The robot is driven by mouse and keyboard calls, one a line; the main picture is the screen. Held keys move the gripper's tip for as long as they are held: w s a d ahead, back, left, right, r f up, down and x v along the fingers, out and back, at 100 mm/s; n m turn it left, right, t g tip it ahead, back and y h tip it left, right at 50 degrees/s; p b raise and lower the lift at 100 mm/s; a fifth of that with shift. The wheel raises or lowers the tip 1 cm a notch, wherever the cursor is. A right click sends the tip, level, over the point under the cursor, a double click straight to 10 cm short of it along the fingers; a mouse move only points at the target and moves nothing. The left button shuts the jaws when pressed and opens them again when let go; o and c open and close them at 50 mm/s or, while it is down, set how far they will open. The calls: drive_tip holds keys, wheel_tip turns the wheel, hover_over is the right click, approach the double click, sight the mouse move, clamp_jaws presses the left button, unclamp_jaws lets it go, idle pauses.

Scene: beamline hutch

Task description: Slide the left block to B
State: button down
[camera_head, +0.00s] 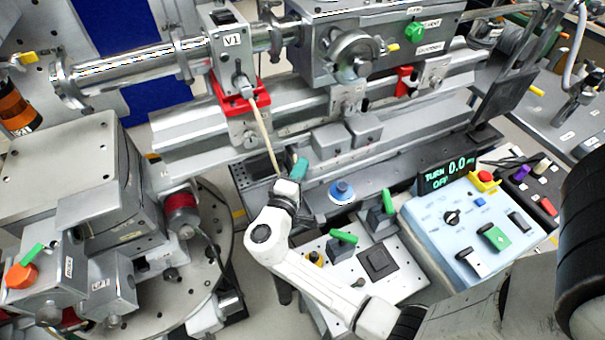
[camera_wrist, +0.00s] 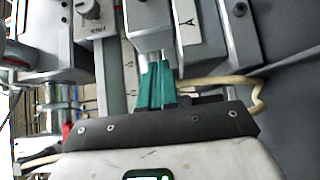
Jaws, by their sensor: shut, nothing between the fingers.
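The left block (camera_head: 332,140) is a plain grey metal block on the rail below the large machine, beside a similar right block (camera_head: 364,128). My gripper (camera_head: 300,167) has teal fingers and is just to the lower left of the left block in the head view. The fingers are shut together with nothing between them. In the wrist view the shut teal fingertips (camera_wrist: 157,85) lie right at the near edge of a grey block (camera_wrist: 149,22). I cannot tell whether they touch it. No mark B is readable in either view.
A cream cable (camera_head: 265,140) runs from the red-based V1 valve (camera_head: 232,72) down behind my gripper. It also crosses close beside the fingers in the wrist view (camera_wrist: 225,81). A blue knob (camera_head: 341,191) and green-handled levers (camera_head: 344,237) stand nearer. A control box (camera_head: 465,235) is at right.

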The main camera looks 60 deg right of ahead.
drive_tip(key=a, duration=0.3)
drive_tip(key=s+a+b, duration=0.1)
drive_tip(key=a, duration=0.2)
drive_tip(key=a+b, duration=0.1)
drive_tip(key=a, duration=0.3)
drive_tip(key=shift+s, duration=0.35)
